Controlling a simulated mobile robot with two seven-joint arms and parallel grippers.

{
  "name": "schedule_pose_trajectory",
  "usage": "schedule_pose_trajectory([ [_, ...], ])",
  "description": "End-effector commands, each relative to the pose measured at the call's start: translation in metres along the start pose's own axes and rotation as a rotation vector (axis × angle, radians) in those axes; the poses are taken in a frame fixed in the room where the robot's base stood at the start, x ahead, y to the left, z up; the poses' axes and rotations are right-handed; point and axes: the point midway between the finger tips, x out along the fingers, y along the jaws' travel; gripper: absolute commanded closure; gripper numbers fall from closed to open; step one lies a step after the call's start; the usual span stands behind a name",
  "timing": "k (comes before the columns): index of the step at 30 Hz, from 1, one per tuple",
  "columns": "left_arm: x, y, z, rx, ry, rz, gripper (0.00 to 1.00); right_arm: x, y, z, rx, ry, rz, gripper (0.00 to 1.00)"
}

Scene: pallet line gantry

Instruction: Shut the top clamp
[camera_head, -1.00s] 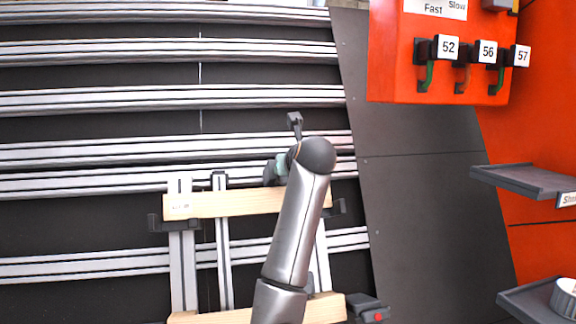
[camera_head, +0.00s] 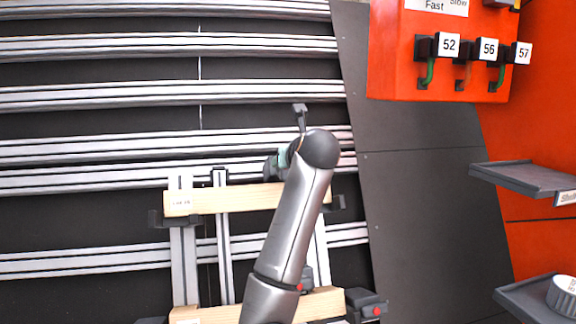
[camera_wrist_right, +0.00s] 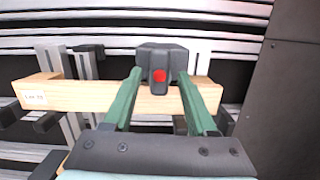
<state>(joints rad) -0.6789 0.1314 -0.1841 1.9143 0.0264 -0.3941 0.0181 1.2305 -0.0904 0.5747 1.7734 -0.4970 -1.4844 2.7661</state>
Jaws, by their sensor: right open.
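The top clamp (camera_wrist_right: 160,60) is a dark block with a red button, at the upper wooden beam (camera_wrist_right: 90,96) in the right wrist view. My right gripper (camera_wrist_right: 160,76) is open, with one green finger on either side of the clamp's front part. I cannot tell whether the fingers touch it. In the head view the right arm covers most of the clamp area, and the upper beam (camera_head: 230,198) shows to its left. I cannot tell how far the clamp is shut. My left gripper is not in view.
A lower wooden beam (camera_head: 325,305) has a dark clamp with a red button (camera_head: 368,306) at its right end. Metal rails (camera_head: 170,95) run behind. An orange panel with numbered levers (camera_head: 456,50) and grey shelves (camera_head: 530,179) stand at right.

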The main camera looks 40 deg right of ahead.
Motion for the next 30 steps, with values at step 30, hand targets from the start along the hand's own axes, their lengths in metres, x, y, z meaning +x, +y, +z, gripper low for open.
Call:
schedule_pose_trajectory([
  [30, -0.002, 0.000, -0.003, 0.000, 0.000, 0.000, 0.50, -0.066, 0.000, 0.010, -0.001, 0.000, 0.000, 0.43],
])
